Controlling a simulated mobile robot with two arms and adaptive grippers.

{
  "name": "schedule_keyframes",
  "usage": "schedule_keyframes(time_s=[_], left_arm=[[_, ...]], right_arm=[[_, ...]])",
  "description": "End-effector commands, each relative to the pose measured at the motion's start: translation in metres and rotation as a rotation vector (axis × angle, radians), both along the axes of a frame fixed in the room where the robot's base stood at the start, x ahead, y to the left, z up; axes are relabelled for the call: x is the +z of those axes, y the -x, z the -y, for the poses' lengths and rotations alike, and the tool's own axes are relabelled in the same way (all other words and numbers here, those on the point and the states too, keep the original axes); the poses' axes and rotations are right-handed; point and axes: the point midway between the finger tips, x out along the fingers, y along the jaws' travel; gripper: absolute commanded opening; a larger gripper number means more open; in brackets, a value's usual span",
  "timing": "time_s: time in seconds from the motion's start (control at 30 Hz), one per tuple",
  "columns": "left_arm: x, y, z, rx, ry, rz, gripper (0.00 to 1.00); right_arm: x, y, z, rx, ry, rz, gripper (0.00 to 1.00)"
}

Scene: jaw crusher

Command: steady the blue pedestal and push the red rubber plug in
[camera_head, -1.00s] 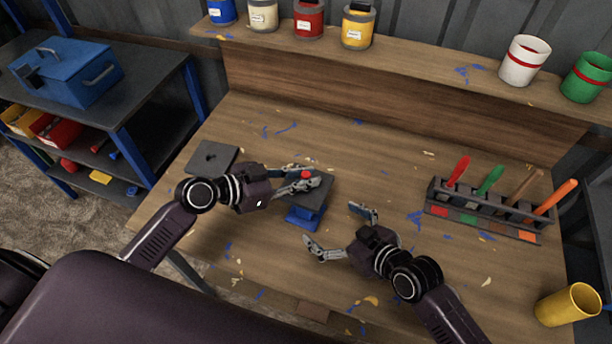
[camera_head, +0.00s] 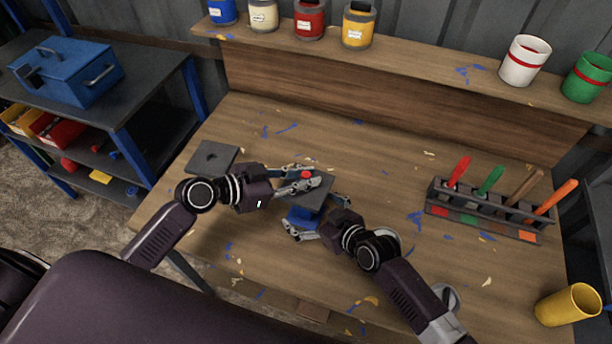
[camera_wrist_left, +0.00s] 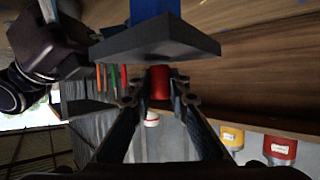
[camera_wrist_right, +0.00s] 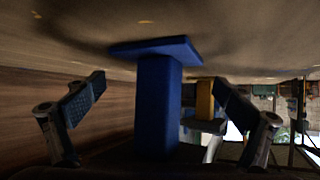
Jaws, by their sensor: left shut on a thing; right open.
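The blue pedestal (camera_head: 301,216) stands on the workbench with a dark grey plate (camera_head: 314,196) on top. It also shows in the right wrist view (camera_wrist_right: 158,105). The red rubber plug (camera_head: 306,174) is at the plate, between the fingers of my left gripper (camera_head: 304,178). In the left wrist view the plug (camera_wrist_left: 159,82) sits between the fingertips, against the plate (camera_wrist_left: 158,44); how deep it sits is hidden. My left gripper is shut on the plug. My right gripper (camera_wrist_right: 165,108) is open, with its fingers on either side of the blue column, apart from it in the wrist view.
A rack (camera_head: 485,212) with several coloured handles and a yellow cup (camera_head: 568,305) stand at right. Paint cans line the back shelf (camera_head: 420,65).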

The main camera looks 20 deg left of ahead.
Motion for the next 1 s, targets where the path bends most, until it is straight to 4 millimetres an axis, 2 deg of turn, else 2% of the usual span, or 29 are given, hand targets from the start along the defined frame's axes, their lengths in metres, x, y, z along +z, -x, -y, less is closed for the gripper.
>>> schedule_keyframes(time_s=[0.2, 0.8, 1.0], left_arm=[[0.0001, 0.0, 0.0, 0.0, 0.0, 0.0, 0.05], [0.0001, 0.0, 0.0, 0.0, 0.0, 0.0, 0.05], [0.0, 0.0, 0.0, 0.0, 0.0, 0.0, 0.05]], right_arm=[[0.0003, -0.0002, -0.0004, 0.0, -0.001, 0.001, 0.96], [0.0004, -0.0001, -0.0001, 0.0, 0.0, 0.001, 0.3], [0.0003, -0.0001, 0.0, 0.0, 0.0, 0.001, 0.29]])
